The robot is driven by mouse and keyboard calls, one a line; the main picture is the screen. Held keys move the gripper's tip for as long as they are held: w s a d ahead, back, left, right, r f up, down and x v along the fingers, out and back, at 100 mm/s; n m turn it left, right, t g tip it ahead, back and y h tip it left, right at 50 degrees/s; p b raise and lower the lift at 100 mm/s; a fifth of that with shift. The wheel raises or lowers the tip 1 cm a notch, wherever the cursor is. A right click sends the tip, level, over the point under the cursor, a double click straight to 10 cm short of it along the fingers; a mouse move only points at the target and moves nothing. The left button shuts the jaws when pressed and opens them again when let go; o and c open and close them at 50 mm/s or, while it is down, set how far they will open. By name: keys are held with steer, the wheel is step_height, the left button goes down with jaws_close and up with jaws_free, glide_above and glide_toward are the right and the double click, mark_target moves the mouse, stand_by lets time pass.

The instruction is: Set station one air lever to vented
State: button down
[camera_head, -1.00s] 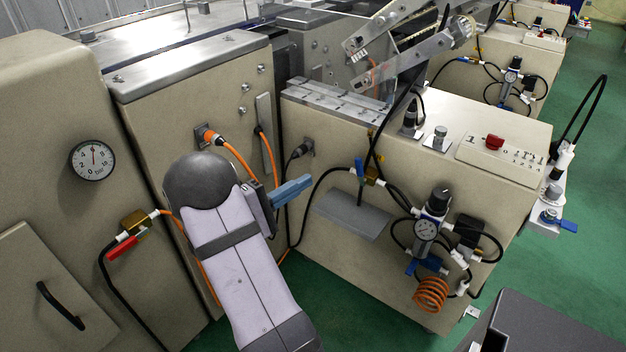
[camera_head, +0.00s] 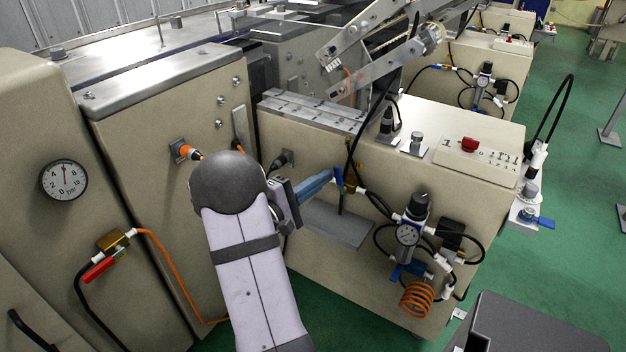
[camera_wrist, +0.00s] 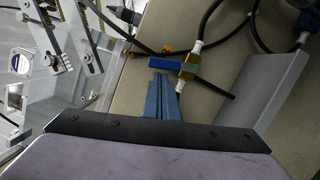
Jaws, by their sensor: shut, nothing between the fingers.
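A brass valve with a blue lever sits on the front of the beige cabinet. In the wrist view, the blue lever (camera_wrist: 166,63) sticks out left from the brass body (camera_wrist: 189,67). In the head view, the brass valve (camera_head: 350,182) is partly hidden by my gripper. My gripper (camera_head: 330,174) has blue fingers, shut and empty, pointing at this valve. In the wrist view, the fingertips (camera_wrist: 161,80) are just below the lever; I cannot tell whether they touch it. No station label is readable.
A grey shelf (camera_head: 335,226) juts out below the valve. A regulator with a gauge (camera_head: 408,233) and an orange coiled hose (camera_head: 417,299) are to its right. Another valve with a red lever (camera_head: 100,269) is on the left cabinet. Black hoses run around the valve.

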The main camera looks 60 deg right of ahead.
stand_by(0.4)
steer(key=m+b, duration=0.1)
steer(key=b, duration=0.1)
steer(key=s+r+m+y+b, duration=0.1)
steer(key=m+b, duration=0.1)
steer(key=shift+s, duration=0.25)
steer(key=shift+w, duration=0.15)
steer(key=w+a, duration=0.6)
steer(key=a, duration=0.3)
steer(key=shift+a, duration=0.4)
